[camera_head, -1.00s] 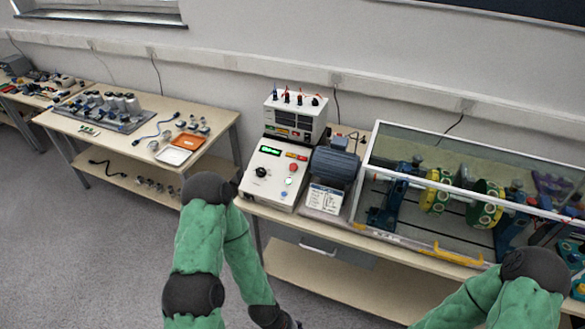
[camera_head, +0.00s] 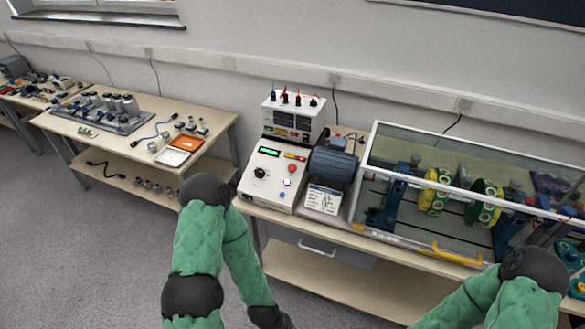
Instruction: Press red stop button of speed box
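The speed box (camera_head: 262,192) is a white sloped control box on the bench, left of the grey motor (camera_head: 333,166). Its face has a green lit display (camera_head: 269,151), a black knob (camera_head: 260,173) and a round red button (camera_head: 291,168). A small red and yellow label strip (camera_head: 295,156) sits above the red button. A pale round button (camera_head: 287,182) sits below it. My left arm hangs in front of the bench, and its dark wrist end runs off the bottom edge. Neither gripper's fingers are in the frame. My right forearm enters at the lower right.
A second instrument box (camera_head: 293,117) with terminals on top stands behind the speed box. A glass-walled rig (camera_head: 470,200) with yellow-green discs fills the bench's right side. A printed card (camera_head: 325,199) lies below the motor. Another table (camera_head: 205,149) stands at left, with clear floor before it.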

